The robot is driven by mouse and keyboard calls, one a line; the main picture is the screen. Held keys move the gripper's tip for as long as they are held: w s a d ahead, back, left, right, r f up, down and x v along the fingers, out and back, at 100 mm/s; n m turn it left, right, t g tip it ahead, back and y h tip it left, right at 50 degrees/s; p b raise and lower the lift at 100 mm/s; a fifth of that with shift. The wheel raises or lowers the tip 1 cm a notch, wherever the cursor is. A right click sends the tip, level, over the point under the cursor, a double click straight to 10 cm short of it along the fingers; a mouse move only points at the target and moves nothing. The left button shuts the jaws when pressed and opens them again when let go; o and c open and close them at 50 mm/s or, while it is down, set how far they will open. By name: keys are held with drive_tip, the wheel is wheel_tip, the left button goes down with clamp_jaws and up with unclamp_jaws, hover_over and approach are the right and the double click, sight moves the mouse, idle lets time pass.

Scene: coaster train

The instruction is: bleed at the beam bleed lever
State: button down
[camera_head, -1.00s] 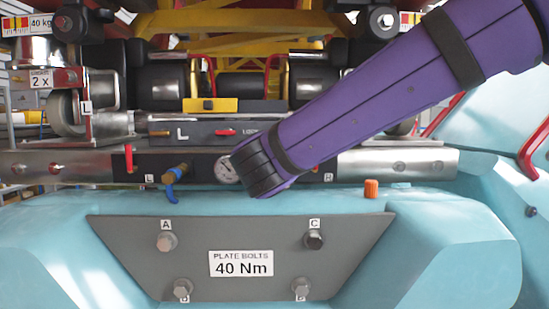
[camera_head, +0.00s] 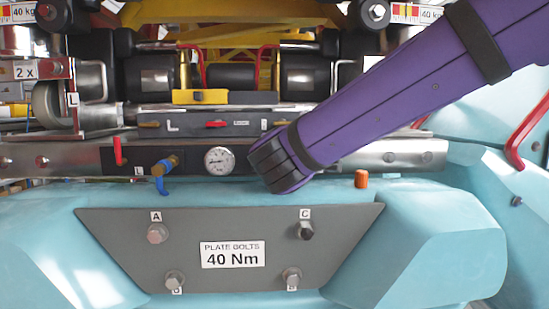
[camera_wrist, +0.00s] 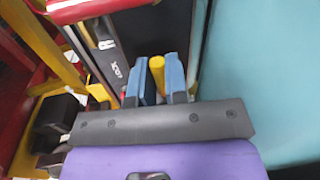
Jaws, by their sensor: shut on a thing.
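My gripper (camera_wrist: 158,62) shows in the wrist view with two blue-padded fingers. They are closed on an upright yellow rod-like piece (camera_wrist: 157,72). A dark panel marked LOCK (camera_wrist: 113,66) is close on its left. In the head view my purple forearm hides the gripper, so I cannot tell which fitting it holds. The beam (camera_head: 75,161) carries a red lever (camera_head: 117,151), a brass valve with a blue handle (camera_head: 161,172) and a round dial gauge (camera_head: 219,160). No lever in view is readable as the bleed lever, and the right part of the beam's black panel is hidden.
A grey plate (camera_head: 120,225) with several bolts, labelled 40 Nm, is below the beam. Above is a dark panel (camera_head: 190,124) with red and yellow levers. An orange cap (camera_head: 361,179) stands on the light-blue body (camera_head: 430,240). A red handle (camera_head: 528,133) is at the right.

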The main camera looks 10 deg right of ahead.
drive_tip(key=shift+f+m, duration=0.15)
drive_tip(key=shift+m, duration=0.25)
idle(0.3)
drive_tip(key=c, duration=1.1)
unclamp_jaws()
drive_tip(key=shift+c, duration=0.2)
drive_tip(key=s, duration=0.3)
drive_tip(key=s+r, duration=0.1)
drive_tip(key=s, duration=0.3)
drive_tip(key=s+r, duration=0.1)
drive_tip(key=s, duration=0.2)
drive_tip(key=shift+s+a, duration=0.1)
drive_tip(key=shift+s, duration=0.2)
